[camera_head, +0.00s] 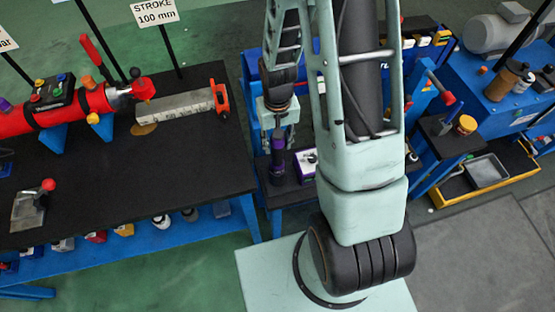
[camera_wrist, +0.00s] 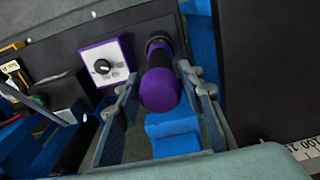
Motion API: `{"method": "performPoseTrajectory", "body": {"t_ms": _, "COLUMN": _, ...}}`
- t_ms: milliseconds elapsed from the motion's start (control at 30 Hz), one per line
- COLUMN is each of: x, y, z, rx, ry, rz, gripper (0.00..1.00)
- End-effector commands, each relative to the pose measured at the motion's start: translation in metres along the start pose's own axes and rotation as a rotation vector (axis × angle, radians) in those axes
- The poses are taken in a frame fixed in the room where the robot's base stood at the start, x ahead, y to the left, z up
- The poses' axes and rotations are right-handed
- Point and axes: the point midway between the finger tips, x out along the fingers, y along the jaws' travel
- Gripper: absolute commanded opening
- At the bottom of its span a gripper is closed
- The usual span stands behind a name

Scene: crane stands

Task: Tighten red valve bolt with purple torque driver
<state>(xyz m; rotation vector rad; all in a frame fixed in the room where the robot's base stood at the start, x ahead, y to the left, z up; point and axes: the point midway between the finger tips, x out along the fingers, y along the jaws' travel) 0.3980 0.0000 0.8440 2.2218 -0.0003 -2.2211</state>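The purple and black torque driver (camera_head: 277,166) stands upright on a dark bench below my gripper (camera_head: 275,106). In the wrist view the driver's purple end (camera_wrist: 160,90) faces the camera, between the two fingers of my gripper (camera_wrist: 158,82). The fingers are spread, with a gap visible on the left side; on the right the finger is close to the driver, and contact cannot be told. A red cylinder assembly (camera_head: 70,105) with red, orange and yellow knobs lies on the left bench; I cannot tell which part is the red valve bolt.
A purple-white box with a dial (camera_head: 306,164) stands right beside the driver, also in the wrist view (camera_wrist: 104,65). A blue stand with a motor (camera_head: 495,100) is at right.

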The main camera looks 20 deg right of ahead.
Motion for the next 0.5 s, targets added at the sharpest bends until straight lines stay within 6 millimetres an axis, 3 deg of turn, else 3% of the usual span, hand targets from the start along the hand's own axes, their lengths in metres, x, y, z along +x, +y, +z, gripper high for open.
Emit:
{"method": "performPoseTrajectory", "body": {"t_ms": 33, "x": 0.0, "y": 0.0, "z": 0.0, "rx": 0.0, "ry": 0.0, "rz": 0.0, "gripper": 0.27}}
{"method": "performPoseTrajectory", "body": {"t_ms": 300, "x": 0.0, "y": 0.0, "z": 0.0002, "rx": 0.0, "ry": 0.0, "rz": 0.0, "gripper": 0.0}}
{"method": "performPoseTrajectory", "body": {"t_ms": 500, "x": -0.0014, "y": 0.0, "z": -0.0009, "rx": 0.0, "ry": 0.002, "rz": 0.0, "gripper": 0.0}}
